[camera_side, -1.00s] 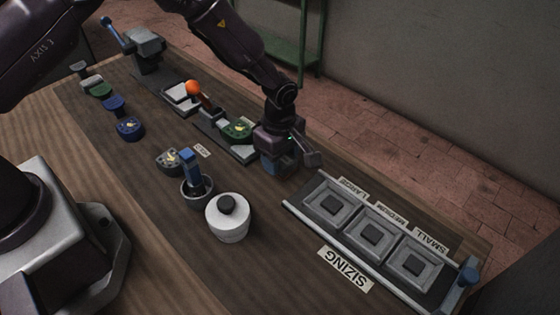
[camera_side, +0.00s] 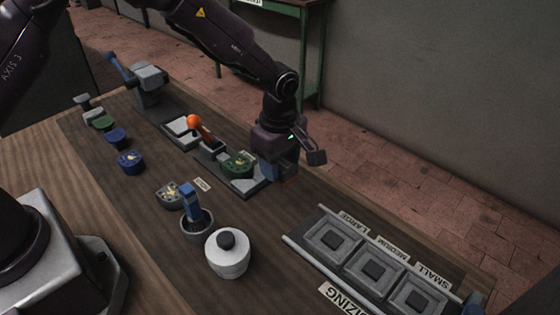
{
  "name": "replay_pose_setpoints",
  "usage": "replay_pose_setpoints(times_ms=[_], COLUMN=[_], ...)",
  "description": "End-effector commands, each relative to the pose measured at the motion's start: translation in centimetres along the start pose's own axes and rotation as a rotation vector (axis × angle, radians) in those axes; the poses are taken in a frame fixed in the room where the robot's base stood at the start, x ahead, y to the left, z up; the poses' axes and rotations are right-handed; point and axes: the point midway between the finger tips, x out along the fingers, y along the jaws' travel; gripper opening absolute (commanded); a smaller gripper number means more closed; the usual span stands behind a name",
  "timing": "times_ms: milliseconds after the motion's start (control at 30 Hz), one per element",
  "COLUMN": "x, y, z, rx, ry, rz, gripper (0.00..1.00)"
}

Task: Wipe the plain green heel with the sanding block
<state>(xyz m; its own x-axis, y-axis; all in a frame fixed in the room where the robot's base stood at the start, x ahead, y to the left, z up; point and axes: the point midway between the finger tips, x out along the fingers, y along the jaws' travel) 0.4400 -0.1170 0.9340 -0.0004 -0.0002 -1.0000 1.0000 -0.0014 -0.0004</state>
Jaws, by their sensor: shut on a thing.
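My gripper (camera_side: 282,172) is at the right end of the clamp fixture (camera_side: 243,188), shut on a small blue-grey block. I take this for the sanding block, though the jaws hide much of it. A green heel (camera_side: 238,163) with a yellow mark on top sits in the fixture, just left of my gripper. I cannot tell whether the block touches the fixture. A plain green heel (camera_side: 103,122) stands in the row at the left, far from my gripper.
An orange-knobbed lever (camera_side: 194,121) stands behind the fixture. A blue heel (camera_side: 116,136) and a marked blue heel (camera_side: 130,161) stand left. A blue-handled tool stands in a pot (camera_side: 197,224) beside a white jar (camera_side: 228,255). The sizing tray (camera_side: 318,261) lies front right.

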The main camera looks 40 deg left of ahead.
Motion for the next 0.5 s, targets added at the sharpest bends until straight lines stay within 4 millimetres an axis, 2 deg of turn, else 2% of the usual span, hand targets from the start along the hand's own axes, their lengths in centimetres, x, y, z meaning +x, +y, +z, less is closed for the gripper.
replay_pose_setpoints(times_ms=[67, 300, 400, 500], x=[-0.2, -1.6, -1.9, -2.0], y=[0.2, 0.3, 0.1, 0.0], z=[-1.2, -7.7, -9.6, -10.5], rx=[-0.006, -0.009, -0.006, -0.003], ry=[0.002, 0.002, 0.001, 0.000], rz=[0.001, 0.001, 0.000, 0.000], gripper=[0.30, 0.30, 0.30, 0.30])
